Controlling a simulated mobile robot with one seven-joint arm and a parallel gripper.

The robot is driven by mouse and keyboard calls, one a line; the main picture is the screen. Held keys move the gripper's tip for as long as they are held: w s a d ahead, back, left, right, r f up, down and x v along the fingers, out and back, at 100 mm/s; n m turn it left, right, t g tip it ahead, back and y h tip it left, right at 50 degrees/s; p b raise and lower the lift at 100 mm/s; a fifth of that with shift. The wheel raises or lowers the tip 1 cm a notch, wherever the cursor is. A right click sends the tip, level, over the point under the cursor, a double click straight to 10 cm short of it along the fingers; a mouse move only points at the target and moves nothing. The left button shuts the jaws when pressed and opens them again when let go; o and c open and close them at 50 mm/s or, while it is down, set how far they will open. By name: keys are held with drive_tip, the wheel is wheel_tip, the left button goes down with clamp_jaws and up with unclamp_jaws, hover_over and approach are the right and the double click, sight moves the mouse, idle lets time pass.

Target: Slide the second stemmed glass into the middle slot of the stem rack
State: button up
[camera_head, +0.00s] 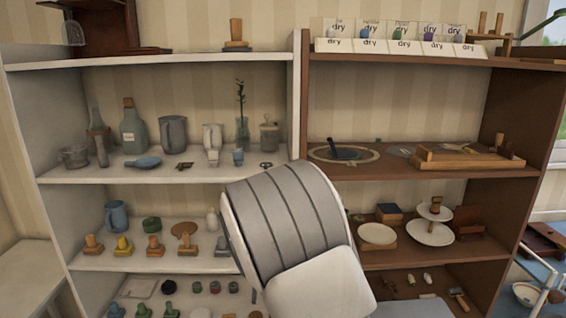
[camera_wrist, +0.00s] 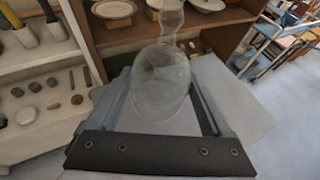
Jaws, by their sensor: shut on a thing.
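A clear stemmed glass (camera_wrist: 160,85) is between the two fingers of my gripper (camera_wrist: 163,98) in the wrist view. The gripper is shut on its bowl, and the stem points towards the top of the picture, away from the palm. In the head view a dark brown wooden rack (camera_head: 105,38) stands on top of the white shelf at the upper left. Another clear glass (camera_head: 74,31) hangs at its left side. The rack's top and its slots are cut off or too small to tell. My gripper and the held glass do not show in the head view; my arm fills the lower middle.
The white shelf (camera_head: 160,59) holds bottles, jugs and several small stamps. The brown shelf (camera_head: 440,60) carries cards, a board and white plates (camera_head: 378,235). A wooden block (camera_head: 236,35) stands right of the rack, with bare shelf top between them.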

drive_tip(key=shift+s+d+r+h+p, duration=0.1)
drive_tip(key=shift+s+r+h+p, duration=0.2)
drive_tip(key=shift+r+p, duration=0.25)
drive_tip(key=shift+f, duration=0.1)
drive_tip(key=f, duration=0.2)
drive_tip(key=s+f, duration=0.1)
drive_tip(key=f, duration=0.2)
drive_tip(key=shift+s+f, duration=0.4)
